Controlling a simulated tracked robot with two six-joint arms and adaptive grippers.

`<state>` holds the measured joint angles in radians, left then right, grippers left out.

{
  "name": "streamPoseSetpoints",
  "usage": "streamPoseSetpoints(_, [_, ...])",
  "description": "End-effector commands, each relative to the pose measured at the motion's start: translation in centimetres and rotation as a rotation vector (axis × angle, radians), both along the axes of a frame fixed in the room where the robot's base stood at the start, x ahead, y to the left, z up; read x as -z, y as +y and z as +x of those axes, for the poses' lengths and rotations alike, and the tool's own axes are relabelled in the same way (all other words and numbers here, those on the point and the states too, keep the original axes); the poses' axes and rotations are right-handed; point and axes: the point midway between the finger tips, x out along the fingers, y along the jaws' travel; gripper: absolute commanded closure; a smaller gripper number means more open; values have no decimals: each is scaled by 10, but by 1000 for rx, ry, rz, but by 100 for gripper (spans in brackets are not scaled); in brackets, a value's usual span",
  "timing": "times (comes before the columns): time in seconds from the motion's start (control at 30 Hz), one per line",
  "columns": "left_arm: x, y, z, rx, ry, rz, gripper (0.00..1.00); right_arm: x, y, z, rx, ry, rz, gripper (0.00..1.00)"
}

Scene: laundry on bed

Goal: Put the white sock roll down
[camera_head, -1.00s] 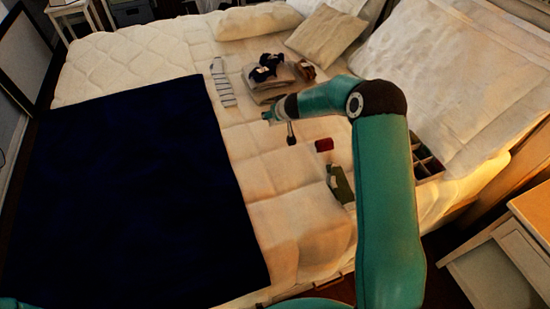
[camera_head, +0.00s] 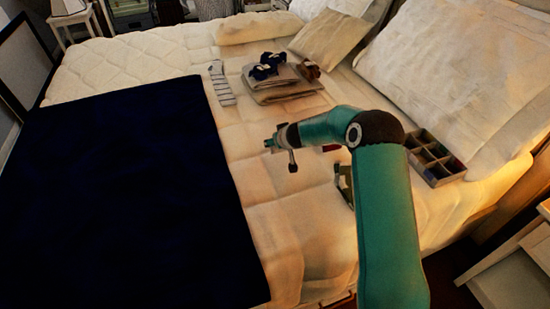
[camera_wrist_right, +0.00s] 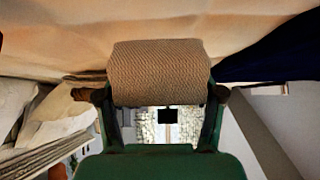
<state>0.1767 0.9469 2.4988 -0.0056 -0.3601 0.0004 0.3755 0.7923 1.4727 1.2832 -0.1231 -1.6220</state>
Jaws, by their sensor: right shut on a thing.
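My right gripper (camera_wrist_right: 165,95) is shut on a thick ribbed roll (camera_wrist_right: 160,72), which I take to be the white sock roll; it looks tan in this light. The roll lies crosswise between the two fingers in the right wrist view, with bed cloth behind it. In the head view my right gripper (camera_head: 283,148) is over the pale bed, left of its teal arm. The roll cannot be made out there, and its gap to the bed is unclear. My left gripper is not in view.
A folded stack (camera_head: 283,92) with dark blue rolls (camera_head: 265,69) on top lies beyond the gripper. Striped socks (camera_head: 221,84) lie left of it. A divided box (camera_head: 436,160) is at the right, partly behind my arm. A navy blanket (camera_head: 110,190) covers the left; pale bed between is clear.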

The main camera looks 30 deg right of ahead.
Motion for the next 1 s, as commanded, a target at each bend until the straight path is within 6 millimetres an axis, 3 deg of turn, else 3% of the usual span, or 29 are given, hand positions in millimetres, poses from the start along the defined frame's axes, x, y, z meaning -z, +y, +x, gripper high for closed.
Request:
streamPoseSetpoints(0.4, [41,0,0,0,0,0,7,43,0,0,-1,0,-1,60])
streamPoseSetpoints(0.8, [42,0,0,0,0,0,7,46,1,1,-1,0,0,60])
streamPoseSetpoints(0.83, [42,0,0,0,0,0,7,46,1,1,-1,0,0,31])
streamPoseSetpoints(0.97, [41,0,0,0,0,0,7,45,1,1,-1,0,0,10])
streamPoseSetpoints(1.0, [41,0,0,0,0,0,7,45,1,1,-1,0,0,8])
